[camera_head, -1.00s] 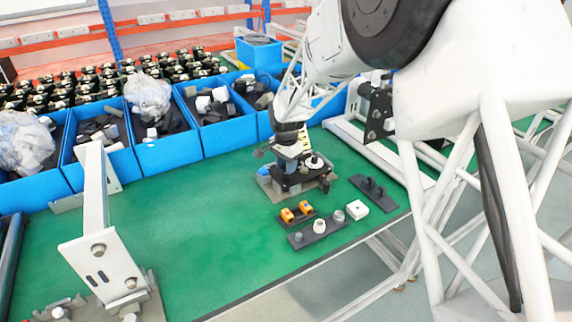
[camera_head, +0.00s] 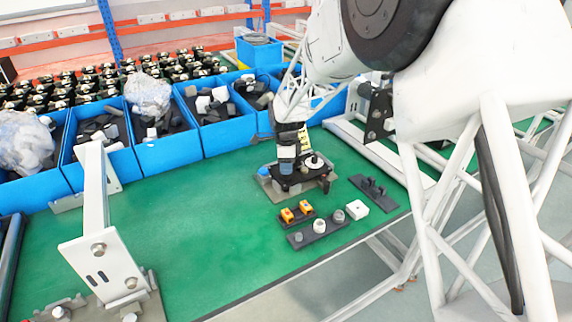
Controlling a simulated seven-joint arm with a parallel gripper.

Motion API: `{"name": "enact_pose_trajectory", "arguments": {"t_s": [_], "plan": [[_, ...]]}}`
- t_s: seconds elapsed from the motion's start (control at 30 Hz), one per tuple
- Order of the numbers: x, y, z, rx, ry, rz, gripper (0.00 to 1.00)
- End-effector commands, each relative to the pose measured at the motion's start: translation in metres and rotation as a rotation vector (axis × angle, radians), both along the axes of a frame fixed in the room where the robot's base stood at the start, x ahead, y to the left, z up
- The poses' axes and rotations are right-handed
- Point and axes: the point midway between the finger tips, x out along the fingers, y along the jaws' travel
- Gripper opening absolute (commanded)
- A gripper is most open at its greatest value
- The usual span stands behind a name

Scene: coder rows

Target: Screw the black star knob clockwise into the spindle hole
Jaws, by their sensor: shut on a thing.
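My gripper (camera_head: 288,163) points down over the dark fixture (camera_head: 298,187) on the right half of the green table. It is shut on the black star knob, which is small and hard to make out against the dark fixture. The spindle hole is hidden under the gripper, so I cannot tell how deep the knob sits. The fixture stands on a grey base plate (camera_head: 272,192) and carries a round white disc (camera_head: 314,162) just right of my gripper.
In front of the fixture are a small holder with orange parts (camera_head: 287,215), a dark strip with round parts (camera_head: 306,238) and a white block (camera_head: 357,209). A black pegged plate (camera_head: 372,188) lies to the right. Blue bins (camera_head: 167,153) line the back. The table's left-middle is clear.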

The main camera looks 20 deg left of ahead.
Motion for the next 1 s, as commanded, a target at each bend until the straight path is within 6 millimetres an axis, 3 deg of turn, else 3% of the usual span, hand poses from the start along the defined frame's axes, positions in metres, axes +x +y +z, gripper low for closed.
{"name": "enact_pose_trajectory", "arguments": {"t_s": [0.63,1.0], "plan": [[0.0006,0.0003,0.0023,0.001,-0.003,-0.112,0.09],[0.0007,0.0003,0.0024,0.001,-0.003,-0.371,0.09]]}}
